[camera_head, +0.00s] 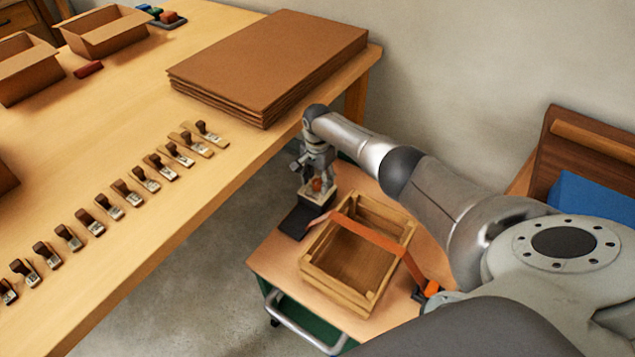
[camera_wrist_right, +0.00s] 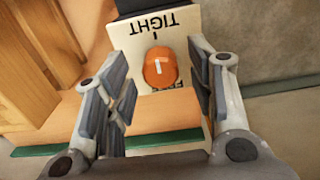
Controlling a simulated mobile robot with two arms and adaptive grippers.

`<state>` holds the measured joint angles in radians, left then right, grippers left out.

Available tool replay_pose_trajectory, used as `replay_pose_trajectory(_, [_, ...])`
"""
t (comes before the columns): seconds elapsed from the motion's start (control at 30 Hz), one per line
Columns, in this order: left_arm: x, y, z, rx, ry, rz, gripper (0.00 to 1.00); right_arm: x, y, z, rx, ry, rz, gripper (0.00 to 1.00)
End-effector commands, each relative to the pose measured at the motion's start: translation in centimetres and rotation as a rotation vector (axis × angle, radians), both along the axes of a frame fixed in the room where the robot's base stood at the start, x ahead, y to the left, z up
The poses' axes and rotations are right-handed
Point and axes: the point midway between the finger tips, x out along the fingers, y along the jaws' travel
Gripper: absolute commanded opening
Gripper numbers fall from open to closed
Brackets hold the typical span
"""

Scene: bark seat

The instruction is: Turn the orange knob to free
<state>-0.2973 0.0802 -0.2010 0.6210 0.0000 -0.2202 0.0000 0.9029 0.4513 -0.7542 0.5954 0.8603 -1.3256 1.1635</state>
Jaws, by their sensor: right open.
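The orange knob (camera_wrist_right: 160,68) sits on a cream plate (camera_wrist_right: 135,50) that shows the word TIGHT upside down at its top. A second word at the plate's lower edge is mostly hidden by the knob. A short pale mark shows on the knob's face. In the head view the knob (camera_head: 317,184) is small, under my right gripper (camera_head: 316,176). In the wrist view my right gripper (camera_wrist_right: 158,80) is open, with one finger on each side of the knob and gaps between. My left gripper is not in view.
A wooden crate (camera_head: 315,282) with an orange strap (camera_head: 375,237) across it stands on a small cart (camera_head: 268,258), beside the knob. The long table (camera_head: 200,210) at left holds stacked cardboard (camera_head: 270,60), open boxes (camera_head: 105,33) and a row of stamps (camera_head: 130,190).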

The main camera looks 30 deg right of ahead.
Motion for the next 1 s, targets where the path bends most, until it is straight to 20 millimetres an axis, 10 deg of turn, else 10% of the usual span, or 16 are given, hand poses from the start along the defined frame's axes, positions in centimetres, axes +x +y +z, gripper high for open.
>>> replay_pose_trajectory(0.4, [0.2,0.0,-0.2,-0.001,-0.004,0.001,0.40,0.0,0.0,-0.6,-0.001,-0.002,0.001,0.50])
replay_pose_trajectory(0.77, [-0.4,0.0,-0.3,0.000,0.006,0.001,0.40,0.0,0.0,-0.6,-0.001,-0.001,0.001,0.05])
replay_pose_trajectory(1.0, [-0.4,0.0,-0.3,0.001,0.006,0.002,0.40,0.0,0.0,-0.6,-0.001,0.000,0.021,0.05])
